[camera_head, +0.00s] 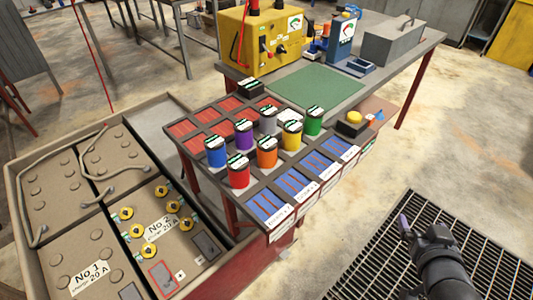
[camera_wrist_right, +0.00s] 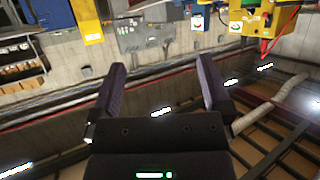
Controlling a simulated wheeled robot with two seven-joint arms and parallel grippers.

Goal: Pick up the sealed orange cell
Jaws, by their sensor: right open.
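The orange cell (camera_head: 267,153) is a cylinder with a dark cap, standing upright in a slot of the rack (camera_head: 258,203). A red cell (camera_head: 238,174) stands in front of it to the left, and a yellow cell (camera_head: 291,135) behind it to the right. My right gripper (camera_head: 404,222) is over the floor grating at lower right, well away from the rack. In the right wrist view its two fingers (camera_wrist_right: 158,95) are spread apart with nothing between them. My left gripper is not in view.
Blue (camera_head: 216,152), purple (camera_head: 244,136), grey (camera_head: 267,121) and green (camera_head: 313,121) cells stand close around. Left is a battery crate (camera_head: 15,195). Behind is a bench (camera_head: 404,55) with a yellow machine (camera_head: 262,40) and a green mat (camera_head: 305,87). The grating (camera_head: 465,240) is clear.

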